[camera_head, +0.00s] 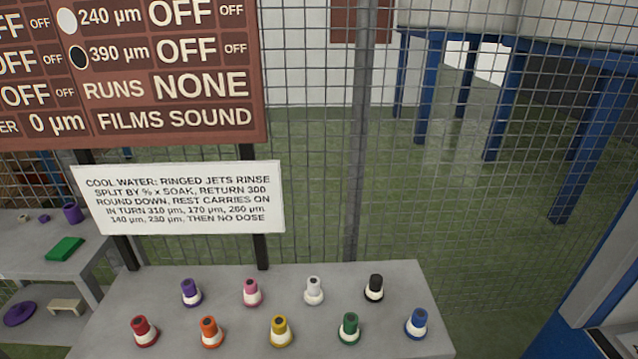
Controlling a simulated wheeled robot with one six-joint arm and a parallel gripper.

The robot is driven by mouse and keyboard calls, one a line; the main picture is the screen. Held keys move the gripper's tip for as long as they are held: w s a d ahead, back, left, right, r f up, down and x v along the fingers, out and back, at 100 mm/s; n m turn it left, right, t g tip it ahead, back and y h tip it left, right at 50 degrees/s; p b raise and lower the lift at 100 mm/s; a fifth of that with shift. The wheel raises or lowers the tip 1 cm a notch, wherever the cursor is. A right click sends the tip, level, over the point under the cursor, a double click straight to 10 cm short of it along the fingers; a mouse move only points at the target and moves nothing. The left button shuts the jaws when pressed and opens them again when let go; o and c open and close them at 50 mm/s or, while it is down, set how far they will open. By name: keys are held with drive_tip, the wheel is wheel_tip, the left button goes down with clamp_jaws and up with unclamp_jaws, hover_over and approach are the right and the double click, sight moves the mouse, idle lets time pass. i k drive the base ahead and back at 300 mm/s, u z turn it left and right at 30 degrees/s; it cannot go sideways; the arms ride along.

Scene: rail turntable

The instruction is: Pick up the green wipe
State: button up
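A flat green block-like piece (64,249), which looks like the green wipe, lies on the grey side table (25,262) at the left. Its top is uncovered and nothing touches it from above. My gripper is not in view.
A grey bench (245,316) in front holds several coloured knobs with white collars, including a green knob (349,327). A purple cup (72,213) stands behind the green piece. A purple disc (19,313) lies on the lower shelf. A white sign (180,197), brown board (150,135) and wire fence (320,180) stand behind.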

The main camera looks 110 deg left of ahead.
sight(68, 245)
drive_tip(key=u, duration=4.35)
drive_tip(key=k, duration=0.35)
drive_tip(key=u, duration=1.3)
drive_tip(key=i, duration=0.65)
drive_tip(key=z, duration=0.55)
drive_tip(key=i, duration=0.75)
drive_tip(key=z, duration=0.8)
